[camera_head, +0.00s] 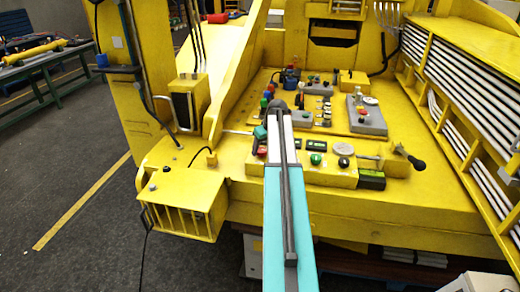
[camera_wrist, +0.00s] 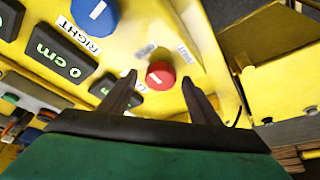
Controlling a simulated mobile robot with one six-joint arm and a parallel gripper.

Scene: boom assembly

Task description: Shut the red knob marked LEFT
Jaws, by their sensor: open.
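The red knob (camera_wrist: 160,75) shows in the wrist view on a yellow panel. It sits between the two fingertips of my gripper (camera_wrist: 160,77), with a finger on either side and a gap to each. My gripper is open and empty. A white label (camera_wrist: 141,87) beside the knob is partly hidden by the left finger, so I cannot read it fully. In the head view my gripper (camera_head: 261,132) is over the left part of the yellow console (camera_head: 235,160), largely hidden by my arm.
In the wrist view a blue knob (camera_wrist: 95,14) labelled RIGHT and a black display (camera_wrist: 58,52) reading 0 cm lie to the left. A yellow box (camera_wrist: 285,85) stands at the right. In the head view a green button (camera_head: 316,159) and a black-handled lever (camera_head: 410,158) are right of my arm.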

